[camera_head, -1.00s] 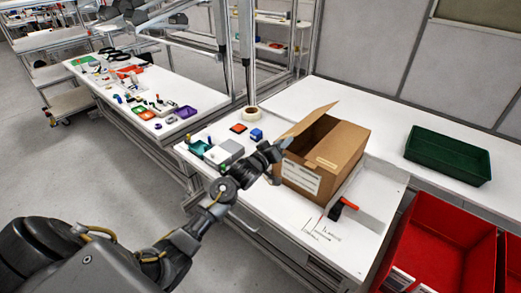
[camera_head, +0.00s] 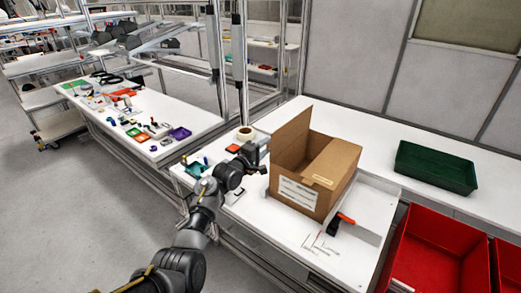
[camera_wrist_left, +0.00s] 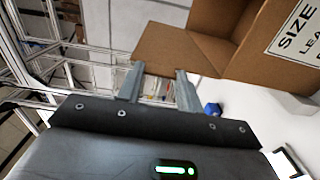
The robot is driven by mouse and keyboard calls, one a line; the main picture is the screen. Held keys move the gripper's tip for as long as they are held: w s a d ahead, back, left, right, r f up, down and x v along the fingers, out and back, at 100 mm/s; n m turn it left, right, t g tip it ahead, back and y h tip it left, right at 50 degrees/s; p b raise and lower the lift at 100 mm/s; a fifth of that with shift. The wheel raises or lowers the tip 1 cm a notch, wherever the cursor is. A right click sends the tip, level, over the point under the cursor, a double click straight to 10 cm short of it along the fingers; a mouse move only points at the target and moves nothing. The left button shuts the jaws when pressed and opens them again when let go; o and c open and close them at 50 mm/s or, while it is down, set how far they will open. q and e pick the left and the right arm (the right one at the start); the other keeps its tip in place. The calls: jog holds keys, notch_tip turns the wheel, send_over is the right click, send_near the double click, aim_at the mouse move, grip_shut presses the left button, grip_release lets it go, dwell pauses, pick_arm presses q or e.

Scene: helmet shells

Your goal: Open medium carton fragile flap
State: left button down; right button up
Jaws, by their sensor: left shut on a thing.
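The brown carton (camera_head: 330,165) stands on the white bench, with a white label on its front side. Its left flap (camera_head: 290,138) stands up steeply, and the carton is open beside it. The right flap (camera_head: 335,158) lies over the top and carries a small pale label too small to read. My left gripper (camera_head: 264,143) is at the outer edge of the left flap. In the left wrist view the fingertips (camera_wrist_left: 160,70) reach the edge of the flap (camera_wrist_left: 180,48) and are shut on it. My right gripper is not in view.
A green tray (camera_head: 436,168) stands on the back bench and red bins (camera_head: 435,255) are at right. A tape roll (camera_head: 245,134) and small parts are left of the carton.

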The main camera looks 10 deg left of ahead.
pick_arm(q)
jog(key=shift+w+a+n, duration=0.15)
jog(key=shift+a+n, duration=0.3)
jog(key=shift+n, duration=0.15)
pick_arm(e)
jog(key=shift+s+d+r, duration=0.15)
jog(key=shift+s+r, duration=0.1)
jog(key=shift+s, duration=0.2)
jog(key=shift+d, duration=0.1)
pick_arm(q)
jog(key=shift+f, duration=0.1)
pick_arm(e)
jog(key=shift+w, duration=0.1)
pick_arm(q)
jog(key=c, duration=0.9)
grip_release()
jog(key=shift+a, duration=0.1)
jog(key=b+v, duration=0.1)
jog(key=v, duration=1)
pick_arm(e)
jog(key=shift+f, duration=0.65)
